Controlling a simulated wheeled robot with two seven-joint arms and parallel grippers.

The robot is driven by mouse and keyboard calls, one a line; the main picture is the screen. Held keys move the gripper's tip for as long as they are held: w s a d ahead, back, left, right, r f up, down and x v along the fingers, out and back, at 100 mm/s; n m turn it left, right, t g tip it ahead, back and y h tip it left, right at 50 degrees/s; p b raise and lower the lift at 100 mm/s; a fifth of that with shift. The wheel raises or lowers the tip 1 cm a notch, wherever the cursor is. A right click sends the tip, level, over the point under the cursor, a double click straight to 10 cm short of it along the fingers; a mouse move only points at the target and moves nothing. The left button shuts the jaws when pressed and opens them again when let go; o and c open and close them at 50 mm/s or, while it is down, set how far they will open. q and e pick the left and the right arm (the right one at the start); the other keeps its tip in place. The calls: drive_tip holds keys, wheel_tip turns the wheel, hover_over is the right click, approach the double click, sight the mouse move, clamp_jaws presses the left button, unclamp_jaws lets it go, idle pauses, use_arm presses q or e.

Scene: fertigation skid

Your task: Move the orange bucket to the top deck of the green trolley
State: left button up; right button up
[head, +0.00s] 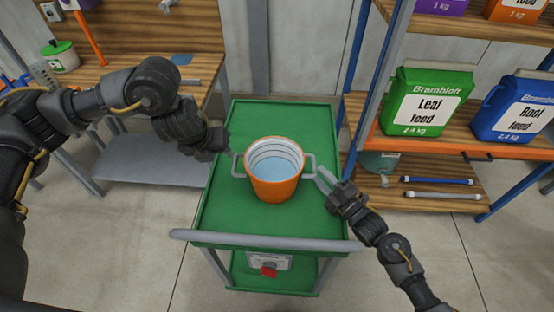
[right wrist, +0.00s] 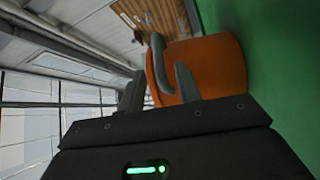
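The orange bucket (head: 275,187), with pale liquid inside and a grey handle on each side, is upright over the top deck (head: 300,222) of the green trolley. It appears to rest there. My right gripper (head: 324,180) is at its right handle. In the right wrist view, the fingers of that gripper (right wrist: 160,85) are apart, with the handle (right wrist: 157,60) showing between them and the bucket (right wrist: 218,68) beside it. My left gripper (head: 224,145) is close to the left handle; its fingers are mostly hidden, so its grip and contact are unclear.
A shelf (head: 350,104) on the right holds a green feed bag (head: 425,105) and a blue one (head: 515,108). A wooden bench (head: 120,75) stands at the back left. The trolley's grey push bar (head: 265,241) is nearest me. The deck behind the bucket is clear.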

drive_tip(key=r+v, duration=0.1)
drive_tip(key=v, duration=0.7)
drive_tip(key=shift+s+f, duration=0.15)
drive_tip(key=shift+f, duration=0.3)
drive_tip(key=shift+d, duration=0.15)
